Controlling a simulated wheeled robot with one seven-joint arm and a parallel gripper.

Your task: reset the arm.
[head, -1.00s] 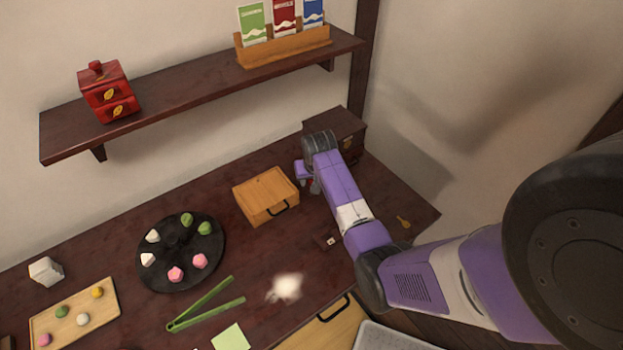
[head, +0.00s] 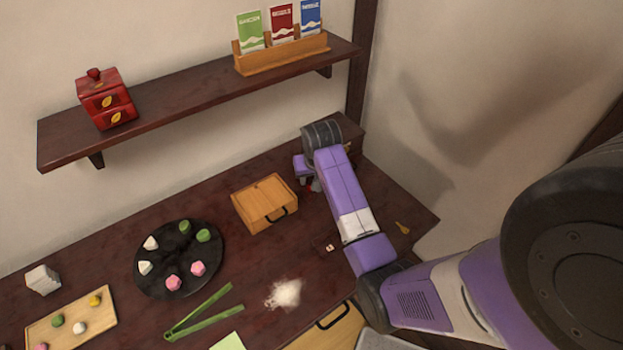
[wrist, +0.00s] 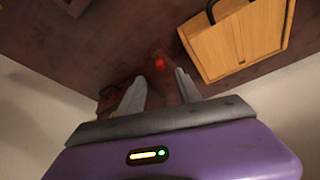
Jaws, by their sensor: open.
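My gripper (wrist: 160,88) is open, its two pale fingers apart with nothing held between them. In the head view my gripper (head: 308,182) is partly hidden by my own wrist, over the back right of the dark table, right of the wooden box (head: 262,200). A small red thing (wrist: 159,64) lies on the table just past the fingertips in the wrist view; I cannot tell what it is. The wooden box (wrist: 232,45) with its black handle is right of the fingers in that view.
A dark chest (head: 352,137) stands behind my wrist, mostly hidden. A shelf (head: 200,90) above holds a red box (head: 104,100) and a packet rack (head: 285,55). A black round plate (head: 180,257), green tongs (head: 200,315) and a white powder pile (head: 283,293) lie left and front.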

